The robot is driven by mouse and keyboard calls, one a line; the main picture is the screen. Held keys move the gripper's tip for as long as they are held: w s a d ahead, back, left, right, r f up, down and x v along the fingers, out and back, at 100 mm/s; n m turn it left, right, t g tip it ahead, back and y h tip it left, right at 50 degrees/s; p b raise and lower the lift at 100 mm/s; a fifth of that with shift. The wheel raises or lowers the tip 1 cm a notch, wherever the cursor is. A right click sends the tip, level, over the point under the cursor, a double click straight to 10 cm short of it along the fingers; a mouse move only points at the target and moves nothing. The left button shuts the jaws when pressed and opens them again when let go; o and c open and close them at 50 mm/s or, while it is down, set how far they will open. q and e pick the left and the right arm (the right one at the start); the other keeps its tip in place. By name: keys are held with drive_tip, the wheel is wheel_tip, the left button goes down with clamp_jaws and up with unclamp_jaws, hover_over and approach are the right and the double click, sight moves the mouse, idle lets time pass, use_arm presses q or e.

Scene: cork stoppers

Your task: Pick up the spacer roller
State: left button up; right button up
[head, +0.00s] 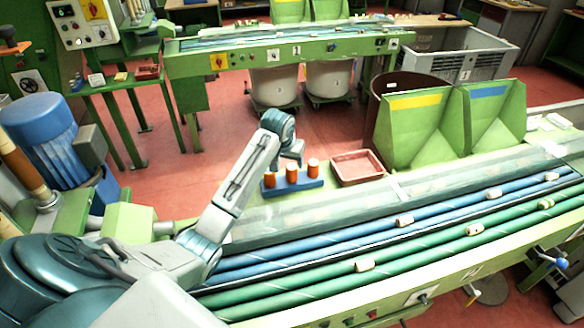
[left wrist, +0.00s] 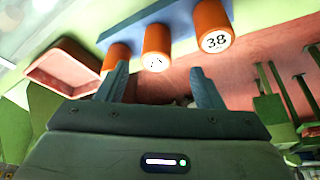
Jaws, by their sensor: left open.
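Three orange spacer rollers stand upright in a row on a blue holder (head: 293,187): a left one (head: 269,181), a middle one (head: 292,173) and a right one (head: 313,166). In the left wrist view the roller farthest from the red tray has a white end marked 38 (left wrist: 213,28). The middle roller (left wrist: 157,45) has a smaller mark that I cannot read, and the third (left wrist: 115,56) is partly behind a finger. My left gripper (head: 293,153) is open and empty, close to the rollers. Its two fingers (left wrist: 160,68) point towards the row. My right gripper is not in view.
A shallow red tray (head: 357,167) sits right of the holder. A blue motor (head: 38,125) stands at the left.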

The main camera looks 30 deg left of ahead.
sight(291, 167)
use_arm(q)
drive_tip(key=shift+x, duration=1)
drive_tip(key=shift+w+f+p, duration=0.1)
drive_tip(key=shift+f+p, duration=0.2)
drive_tip(key=shift+f, duration=0.05)
drive_tip(key=shift+w+f, duration=0.15)
drive_tip(key=shift+f, duration=0.05)
drive_tip(key=p+x, duration=0.1)
drive_tip(key=x, duration=0.1)
drive_tip(key=p+x, duration=0.1)
drive_tip(key=x, duration=0.1)
drive_tip(key=shift+w+d, duration=0.15)
drive_tip(key=shift+w+f+p, duration=0.1)
drive_tip(key=shift+f+p, duration=0.2)
drive_tip(key=shift+f, duration=0.15)
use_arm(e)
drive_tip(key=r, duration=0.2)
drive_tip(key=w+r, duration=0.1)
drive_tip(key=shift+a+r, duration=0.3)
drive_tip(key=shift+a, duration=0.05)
use_arm(q)
drive_tip(key=c, duration=1.1)
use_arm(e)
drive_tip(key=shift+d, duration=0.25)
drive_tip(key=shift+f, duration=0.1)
